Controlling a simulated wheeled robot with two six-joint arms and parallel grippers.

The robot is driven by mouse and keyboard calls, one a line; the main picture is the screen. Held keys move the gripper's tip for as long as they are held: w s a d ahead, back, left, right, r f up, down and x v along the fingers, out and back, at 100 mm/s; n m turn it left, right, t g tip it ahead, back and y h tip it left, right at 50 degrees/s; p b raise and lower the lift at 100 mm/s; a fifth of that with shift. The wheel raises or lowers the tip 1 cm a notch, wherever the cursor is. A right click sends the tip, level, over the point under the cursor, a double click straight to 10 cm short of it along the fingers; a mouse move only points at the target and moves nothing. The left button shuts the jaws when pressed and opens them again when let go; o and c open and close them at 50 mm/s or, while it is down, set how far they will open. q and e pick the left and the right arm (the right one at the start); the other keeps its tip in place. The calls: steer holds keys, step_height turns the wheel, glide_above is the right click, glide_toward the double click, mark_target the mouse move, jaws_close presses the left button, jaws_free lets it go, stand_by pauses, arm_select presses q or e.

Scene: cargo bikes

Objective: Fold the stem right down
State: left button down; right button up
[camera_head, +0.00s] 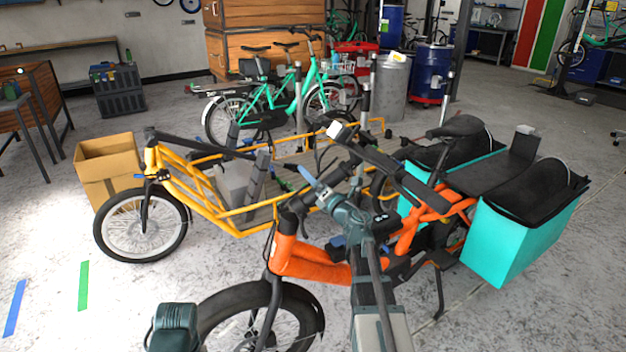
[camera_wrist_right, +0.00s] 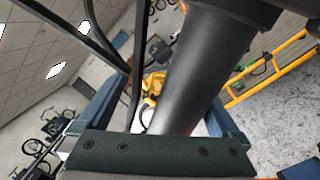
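The orange cargo bike (camera_head: 310,265) stands in front of me. Its dark stem (camera_head: 289,217) rises from the orange front end, with the black handlebar (camera_head: 365,152) at the top, reaching toward the right. My right gripper (camera_head: 325,208) is at the stem. In the right wrist view, the black stem tube (camera_wrist_right: 185,85) passes between the two blue fingers of this gripper (camera_wrist_right: 165,110), with gaps visible on both sides. The fingers stand open around the tube. My left gripper (camera_head: 172,326) is low at the bottom left, partly cut off and away from the stem; its fingers cannot be made out.
A yellow cargo bike (camera_head: 185,185) stands close behind, beside a cardboard box (camera_head: 107,165). Turquoise bags (camera_head: 520,235) hang at the orange bike's rear. A green bike (camera_head: 275,95) stands further back.

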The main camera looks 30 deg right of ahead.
steer(key=s+f+b, duration=0.1)
steer(key=s, duration=1.2)
steer(key=shift+s+d, duration=0.3)
steer(key=shift+s, duration=0.1)
steer(key=shift+f, duration=0.1)
